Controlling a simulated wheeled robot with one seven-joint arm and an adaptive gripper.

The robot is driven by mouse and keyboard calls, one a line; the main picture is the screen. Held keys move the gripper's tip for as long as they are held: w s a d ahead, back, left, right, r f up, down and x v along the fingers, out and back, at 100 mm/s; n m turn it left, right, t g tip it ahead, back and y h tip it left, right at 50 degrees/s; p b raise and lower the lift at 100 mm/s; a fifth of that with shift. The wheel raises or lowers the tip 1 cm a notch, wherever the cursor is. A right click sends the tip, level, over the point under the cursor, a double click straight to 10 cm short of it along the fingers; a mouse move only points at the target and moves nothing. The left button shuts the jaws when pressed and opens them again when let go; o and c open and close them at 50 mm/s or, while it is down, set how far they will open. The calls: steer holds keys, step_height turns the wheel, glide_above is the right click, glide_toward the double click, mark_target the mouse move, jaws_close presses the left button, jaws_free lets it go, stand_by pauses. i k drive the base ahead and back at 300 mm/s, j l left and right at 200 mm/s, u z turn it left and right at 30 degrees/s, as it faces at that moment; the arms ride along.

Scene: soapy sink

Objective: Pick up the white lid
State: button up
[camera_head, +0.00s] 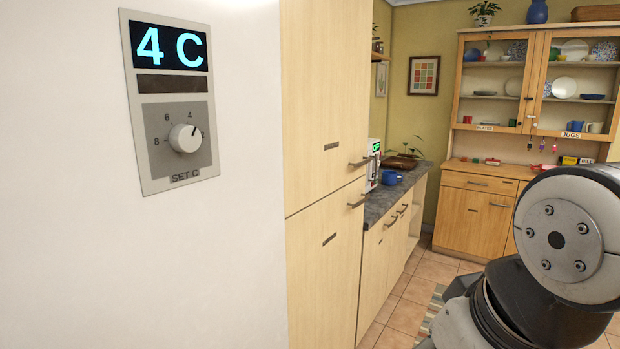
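No white lid can be made out in the head camera view. My gripper is not in view; only a grey and black part of my own arm shows at the lower right. Whether my gripper holds anything cannot be seen.
A white appliance front with a "4 C" display (170,47) and a dial (185,138) fills the left. Tall wooden cupboards (325,120) stand beside it. A dark counter (385,200) bears a blue mug (389,178). A wooden dresser (475,212) stands behind open tiled floor (425,268).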

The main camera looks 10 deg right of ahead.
mark_target(389, 177)
steer(key=i+l+z, duration=0.1)
steer(key=i+l, duration=0.55)
steer(key=i, duration=0.25)
steer(key=i+l+z, duration=0.15)
steer(key=i+l, duration=0.15)
steer(key=i, duration=0.15)
steer(key=i+l, duration=0.25)
steer(key=i, duration=0.2)
steer(key=i+l+z, duration=0.15)
steer(key=i, duration=0.35)
steer(key=i+l+z, duration=0.1)
steer(key=i+l, duration=0.2)
steer(key=i, duration=0.2)
steer(key=i+l+u, duration=0.15)
steer(key=i+l, duration=0.6)
steer(key=i+l+u, duration=0.1)
steer(key=i+l, duration=0.7)
steer(key=i+l+u, duration=0.15)
steer(key=i+l, duration=0.65)
steer(key=l, duration=0.1)
